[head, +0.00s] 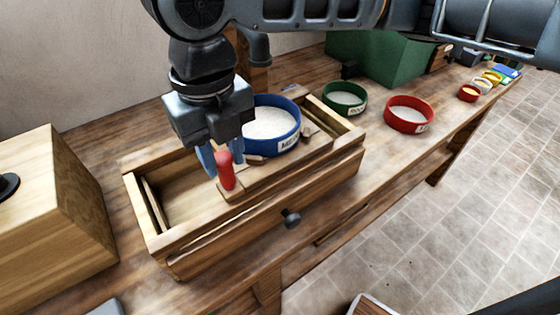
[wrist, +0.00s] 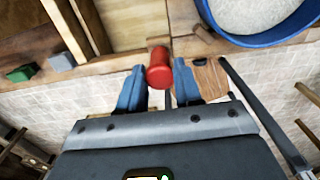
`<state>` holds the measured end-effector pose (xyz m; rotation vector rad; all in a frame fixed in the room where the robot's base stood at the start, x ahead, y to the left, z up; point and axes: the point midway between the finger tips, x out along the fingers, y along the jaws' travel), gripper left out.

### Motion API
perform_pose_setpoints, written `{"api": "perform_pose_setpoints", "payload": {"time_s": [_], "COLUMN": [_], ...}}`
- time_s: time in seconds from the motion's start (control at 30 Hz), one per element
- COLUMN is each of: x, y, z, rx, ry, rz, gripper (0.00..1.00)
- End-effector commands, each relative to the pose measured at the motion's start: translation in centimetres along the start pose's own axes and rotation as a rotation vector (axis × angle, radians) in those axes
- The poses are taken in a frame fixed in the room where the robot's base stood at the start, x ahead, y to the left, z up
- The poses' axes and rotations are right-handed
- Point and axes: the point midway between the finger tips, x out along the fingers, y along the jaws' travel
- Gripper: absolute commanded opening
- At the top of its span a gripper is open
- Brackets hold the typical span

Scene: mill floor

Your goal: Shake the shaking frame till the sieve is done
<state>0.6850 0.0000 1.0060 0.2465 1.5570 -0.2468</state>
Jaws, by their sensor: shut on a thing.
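The shaking frame (head: 285,164) is a wooden carriage in a long wooden trough (head: 240,214), set toward the trough's right end. A blue-rimmed sieve (head: 293,136) with pale, grainy contents and a white label sits on it. It also shows at the wrist view's upper right (wrist: 265,38). A red upright handle (head: 227,177) stands at the frame's near left end. My gripper (head: 222,160) has blue fingers and is shut on this red handle, which shows between the fingertips in the wrist view (wrist: 159,70). My wrist hides part of the sieve's left side.
The trough's left part (head: 195,185) is empty. A green sieve (head: 344,97) and a red sieve (head: 409,113) stand to the right. A green box (head: 375,58) stands behind them; small bowls (head: 469,93) lie farther along. A wooden box (head: 55,220) is at left. A dark knob (head: 291,217) sticks out in front.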

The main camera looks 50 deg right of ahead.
Motion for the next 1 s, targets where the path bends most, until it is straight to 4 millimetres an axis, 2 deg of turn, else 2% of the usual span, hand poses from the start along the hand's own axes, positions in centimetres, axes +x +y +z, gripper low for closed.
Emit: {"api": "perform_pose_setpoints", "payload": {"time_s": [0.17, 1.0], "x": [-0.1, -0.2], "y": [0.5, 12.5], "z": [0.0, 0.0], "rx": [-0.002, -0.003], "ry": [0.0, -0.001], "rz": [0.001, 0.001], "gripper": [0.12, 0.12]}}
